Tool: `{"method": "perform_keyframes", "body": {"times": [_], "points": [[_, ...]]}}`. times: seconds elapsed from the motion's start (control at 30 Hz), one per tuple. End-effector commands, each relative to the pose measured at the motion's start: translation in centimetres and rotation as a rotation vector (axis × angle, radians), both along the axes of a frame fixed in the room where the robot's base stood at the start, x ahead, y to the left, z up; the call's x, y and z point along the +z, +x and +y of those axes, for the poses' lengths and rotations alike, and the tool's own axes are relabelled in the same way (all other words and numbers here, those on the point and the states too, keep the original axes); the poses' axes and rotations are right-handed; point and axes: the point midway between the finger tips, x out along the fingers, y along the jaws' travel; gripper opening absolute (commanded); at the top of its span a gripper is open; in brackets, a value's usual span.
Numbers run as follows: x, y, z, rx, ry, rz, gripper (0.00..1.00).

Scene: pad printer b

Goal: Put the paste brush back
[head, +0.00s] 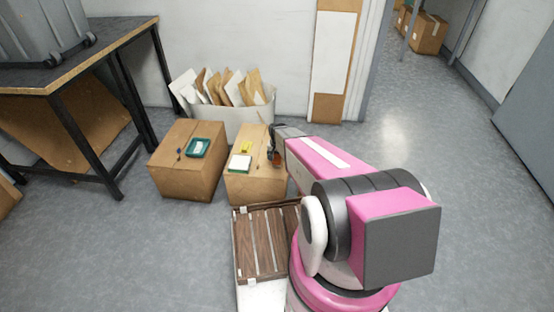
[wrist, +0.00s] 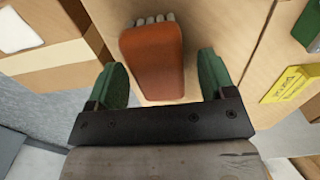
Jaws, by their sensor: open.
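The paste brush (wrist: 152,58), with a reddish-brown body and a row of pale bristles at its far end, shows in the wrist view over the top of a cardboard box (head: 256,189). My gripper (wrist: 164,80) is open. Its two green fingertips stand on either side of the brush's near end, with visible gaps, so it is not gripped. In the head view my gripper (head: 276,142) is at the right edge of that box, with a small reddish-brown patch below it. I cannot tell whether the brush lies flat on the box.
The same box bears a yellow packet (head: 246,146) and a white-and-green pad (head: 240,162). A second box (head: 187,182) on the left bears a green tray (head: 199,147). A white bin of envelopes (head: 245,122) stands behind. A black-legged table (head: 75,112) is at left; floor at right is clear.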

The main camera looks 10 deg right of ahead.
Motion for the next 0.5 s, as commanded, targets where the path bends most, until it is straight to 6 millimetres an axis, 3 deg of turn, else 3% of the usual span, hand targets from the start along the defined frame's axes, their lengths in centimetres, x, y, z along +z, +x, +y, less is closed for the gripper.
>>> {"method": "perform_keyframes", "body": {"times": [0.3, 0.5], "points": [[6.5, -0.2, 0.0, 0.0, 0.0, -0.002, 0.76], [9.5, -0.1, 0.0, 0.0, 0.0, -0.001, 0.76]]}}
